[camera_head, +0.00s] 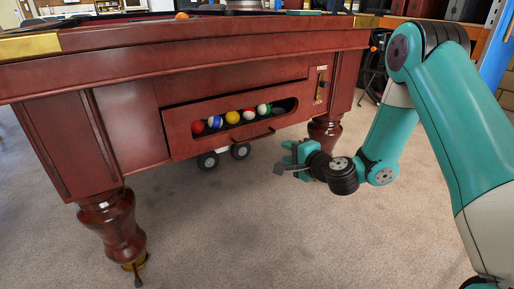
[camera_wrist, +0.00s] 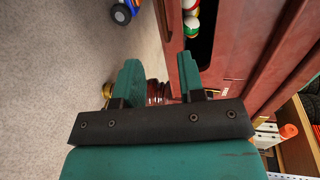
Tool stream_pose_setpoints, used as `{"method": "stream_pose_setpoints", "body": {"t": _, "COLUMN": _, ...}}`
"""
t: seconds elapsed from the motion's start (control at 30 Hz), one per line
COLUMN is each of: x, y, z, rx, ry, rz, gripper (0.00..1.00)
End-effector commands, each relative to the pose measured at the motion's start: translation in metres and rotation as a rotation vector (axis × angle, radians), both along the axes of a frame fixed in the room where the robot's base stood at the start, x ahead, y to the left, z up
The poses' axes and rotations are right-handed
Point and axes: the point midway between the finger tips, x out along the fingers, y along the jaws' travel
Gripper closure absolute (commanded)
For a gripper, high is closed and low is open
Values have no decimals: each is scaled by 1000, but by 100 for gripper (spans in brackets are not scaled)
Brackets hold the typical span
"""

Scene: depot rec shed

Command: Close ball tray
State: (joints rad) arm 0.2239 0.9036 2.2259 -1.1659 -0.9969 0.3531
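The ball tray (camera_head: 222,137) is a reddish-brown wooden drawer in the side of the pool table (camera_head: 215,72). It stands pulled out, with a dark gap above its front. Several coloured balls (camera_head: 232,117) lie in a row inside it. A bar handle (camera_head: 258,136) is on the right part of its front. My gripper (camera_head: 284,161) is right of and below the handle, apart from it, and looks empty. In the wrist view, the two teal fingers (camera_wrist: 160,78) are spread open. The tray front (camera_wrist: 171,18) and some balls (camera_wrist: 191,24) show beyond the right finger.
A turned table leg (camera_head: 325,132) stands close behind my gripper. Another leg (camera_head: 112,228) is at the left front. White-and-dark wheels (camera_head: 223,155) show under the table. A metal plate (camera_head: 321,85) is on the table's side. The carpet in front (camera_head: 240,235) is clear.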

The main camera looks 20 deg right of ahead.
Motion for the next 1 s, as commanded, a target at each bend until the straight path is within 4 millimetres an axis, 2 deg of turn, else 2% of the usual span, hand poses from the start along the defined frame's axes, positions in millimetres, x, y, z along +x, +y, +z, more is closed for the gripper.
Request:
{"method": "stream_pose_setpoints", "body": {"t": 0.17, "x": 25, "y": 11, "z": 1, "rx": -3, "ry": -7, "rz": 5, "gripper": 64}}
{"method": "stream_pose_setpoints", "body": {"t": 0.7, "x": 131, "y": 45, "z": -29, "rx": -5, "ry": -5, "rz": 5, "gripper": 64}}
{"method": "stream_pose_setpoints", "body": {"t": 0.83, "x": 147, "y": 50, "z": -32, "rx": -4, "ry": -4, "rz": 6, "gripper": 64}}
{"method": "stream_pose_setpoints", "body": {"t": 1.0, "x": 156, "y": 52, "z": -33, "rx": -3, "ry": -1, "rz": 4, "gripper": 64}}
